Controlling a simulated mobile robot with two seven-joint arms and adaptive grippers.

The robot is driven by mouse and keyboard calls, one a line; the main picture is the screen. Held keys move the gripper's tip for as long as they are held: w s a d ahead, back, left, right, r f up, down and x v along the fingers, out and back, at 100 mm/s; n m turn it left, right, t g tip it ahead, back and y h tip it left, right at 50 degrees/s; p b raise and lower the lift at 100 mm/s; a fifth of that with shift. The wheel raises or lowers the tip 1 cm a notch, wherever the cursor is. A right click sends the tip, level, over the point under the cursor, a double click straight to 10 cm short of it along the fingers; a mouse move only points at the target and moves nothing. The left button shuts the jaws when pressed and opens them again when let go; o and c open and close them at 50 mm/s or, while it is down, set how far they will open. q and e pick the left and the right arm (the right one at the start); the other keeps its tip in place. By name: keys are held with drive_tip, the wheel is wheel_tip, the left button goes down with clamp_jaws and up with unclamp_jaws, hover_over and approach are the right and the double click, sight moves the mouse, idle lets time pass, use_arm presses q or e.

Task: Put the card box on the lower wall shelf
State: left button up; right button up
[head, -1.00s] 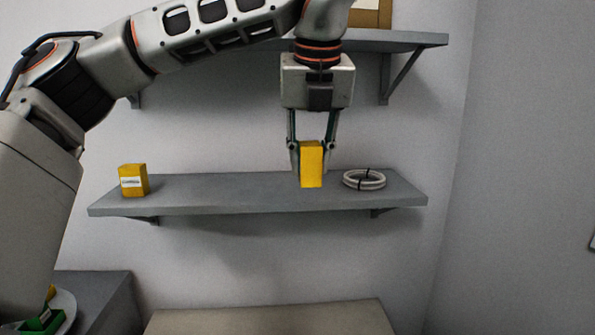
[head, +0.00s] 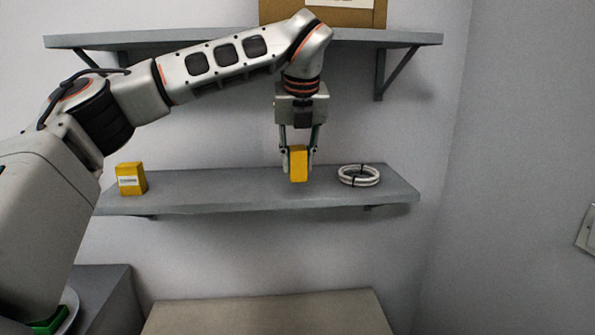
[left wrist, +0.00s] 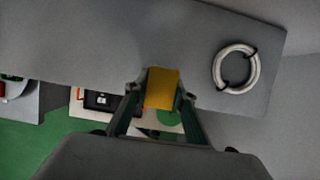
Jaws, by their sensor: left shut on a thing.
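A yellow card box (head: 298,165) is held upright between the fingers of my left gripper (head: 299,152), which points down at the lower wall shelf (head: 235,190). In the head view the box shows in front of the shelf, right of its middle. In the left wrist view the box (left wrist: 162,88) overlaps the front edge of the shelf (left wrist: 120,45). I cannot tell whether its base touches the shelf. My right gripper is not in view.
A similar yellow box with a white label (head: 131,179) stands at the shelf's left. A white cable coil (head: 359,175) lies just right of the held box. The lower shelf's middle is clear.

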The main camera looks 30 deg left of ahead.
sight(297, 172)
use_arm(q)
wheel_tip(297, 172, down, 3)
drive_tip(key=shift+r, duration=0.15)
drive_tip(key=shift+w+a+p, duration=0.1)
drive_tip(key=shift+w+p, duration=0.05)
drive_tip(key=shift+p, duration=0.2)
drive_tip(key=shift+f, duration=0.2)
drive_tip(key=shift+f, duration=0.1)
drive_tip(key=shift+f, duration=0.15)
drive_tip(key=o, duration=1.1)
